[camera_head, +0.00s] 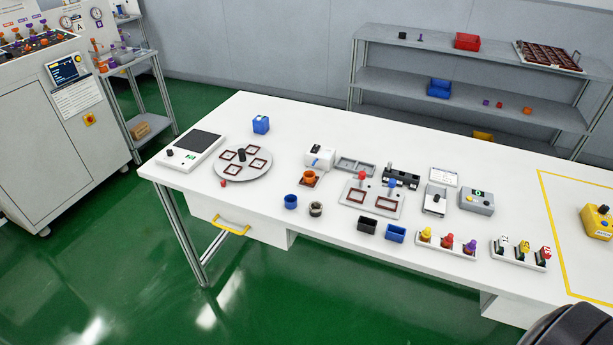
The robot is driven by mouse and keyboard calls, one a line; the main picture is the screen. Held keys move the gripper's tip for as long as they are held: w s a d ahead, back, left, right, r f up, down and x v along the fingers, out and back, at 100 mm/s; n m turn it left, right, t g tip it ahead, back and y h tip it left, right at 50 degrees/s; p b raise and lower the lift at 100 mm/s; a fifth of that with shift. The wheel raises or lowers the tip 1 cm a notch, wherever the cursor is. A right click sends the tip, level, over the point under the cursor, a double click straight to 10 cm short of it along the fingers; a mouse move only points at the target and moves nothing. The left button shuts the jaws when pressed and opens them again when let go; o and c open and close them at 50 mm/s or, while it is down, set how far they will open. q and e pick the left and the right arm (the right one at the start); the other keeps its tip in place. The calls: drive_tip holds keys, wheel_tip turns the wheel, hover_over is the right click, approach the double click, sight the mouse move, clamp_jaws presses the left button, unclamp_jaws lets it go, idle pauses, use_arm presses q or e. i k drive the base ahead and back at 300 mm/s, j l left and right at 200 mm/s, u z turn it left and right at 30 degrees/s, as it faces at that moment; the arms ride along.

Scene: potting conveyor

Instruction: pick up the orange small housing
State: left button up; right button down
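An orange round cup-like piece (310,176) stands on a small brown square base in front of a white device (320,157) on the white table. A small orange block-like piece (527,111) lies at the right on the middle level of the grey shelf rack behind the table. I cannot tell from the picture which of the two is the orange small housing. Neither gripper shows in the head view. A dark rounded part, probably mine, shows at the bottom right corner.
The white table (270,110) holds a round turntable (258,170), a blue cup (291,201), a black box (367,225), a blue box (395,234) and a grey control box (477,200). The table's back left is mostly clear. The shelf rack (400,82) stands behind.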

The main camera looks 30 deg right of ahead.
sight(309, 175)
drive_tip(key=z, duration=0.25)
drive_tip(key=i+j+z, duration=0.15)
drive_tip(key=z, duration=0.25)
drive_tip(key=i+j+z, duration=0.15)
drive_tip(key=z, duration=0.25)
drive_tip(key=i+j+z, duration=0.1)
drive_tip(key=j+z, duration=0.5)
drive_tip(key=z, duration=0.2)
drive_tip(key=i+j, duration=0.05)
